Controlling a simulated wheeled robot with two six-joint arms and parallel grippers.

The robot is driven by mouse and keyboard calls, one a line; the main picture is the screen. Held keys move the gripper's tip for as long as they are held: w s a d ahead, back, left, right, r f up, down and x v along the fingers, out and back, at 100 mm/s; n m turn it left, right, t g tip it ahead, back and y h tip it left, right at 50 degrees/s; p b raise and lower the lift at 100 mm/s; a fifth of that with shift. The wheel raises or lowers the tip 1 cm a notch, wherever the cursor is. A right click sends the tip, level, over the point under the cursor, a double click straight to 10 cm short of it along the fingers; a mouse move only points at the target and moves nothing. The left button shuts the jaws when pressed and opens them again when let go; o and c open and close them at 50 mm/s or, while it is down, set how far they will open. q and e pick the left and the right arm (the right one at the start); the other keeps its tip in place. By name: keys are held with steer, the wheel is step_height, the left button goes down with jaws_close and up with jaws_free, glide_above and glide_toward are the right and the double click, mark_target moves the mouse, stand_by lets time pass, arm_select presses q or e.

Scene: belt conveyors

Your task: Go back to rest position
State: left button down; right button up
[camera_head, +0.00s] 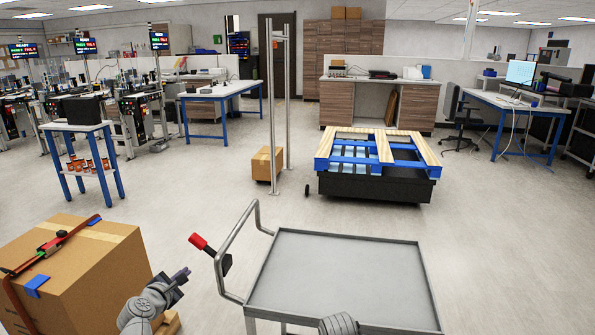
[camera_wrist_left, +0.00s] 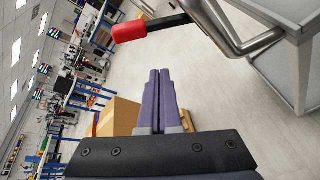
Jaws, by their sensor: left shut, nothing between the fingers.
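My left gripper (camera_head: 181,279) is shut and empty. It is in the air between the large cardboard box and the grey cart, with its two purple fingers (camera_wrist_left: 159,85) pressed together in the left wrist view. A rounded grey piece of my own arm shows at the bottom edge of the head view, in front of the cart. My right gripper is not visible in either view.
A grey metal cart (camera_head: 340,270) with a tube handle and a red-tipped lever (camera_head: 199,242) stands close in front. A large cardboard box (camera_head: 100,275) is at left. A pallet on a black base (camera_head: 375,188) stands beyond. Open floor lies between them.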

arm_select(q)
steer(key=d+f+m+g+h, duration=0.1)
steer(key=d+m, duration=0.2)
steer(key=d+f+m+g, duration=0.1)
steer(key=d+f+m, duration=0.1)
steer(key=d, duration=0.1)
steer(key=d+f+m+g+h, duration=0.1)
steer(key=d+f+m, duration=0.1)
steer(key=d+m, duration=0.1)
steer(key=shift+s+d+f+m+h, duration=0.15)
steer(key=shift+s+d+m+h, duration=0.2)
steer(key=shift+d, duration=0.25)
steer(key=s+d+f+m+g+y, duration=0.1)
steer(key=s+d+f+m+g, duration=0.45)
steer(key=m, duration=0.35)
steer(key=s+d+f+m+g+y, duration=0.1)
steer(key=s+d+f+m+g, duration=0.35)
steer(key=s+m, duration=0.35)
steer(key=s+d+r+m+y+p, duration=0.1)
steer(key=s+d+r+m+p, duration=0.1)
steer(key=s+d+r+p, duration=0.1)
steer(key=s+d+r+m+g+y+p, duration=0.1)
steer(key=s+d+r+m+p, duration=0.1)
steer(key=d+r+p, duration=0.4)
steer(key=shift+s+d+r+m+p, duration=0.35)
steer(key=shift+d+r+m, duration=0.3)
steer(key=shift+d, duration=0.5)
steer(key=shift+r, duration=0.1)
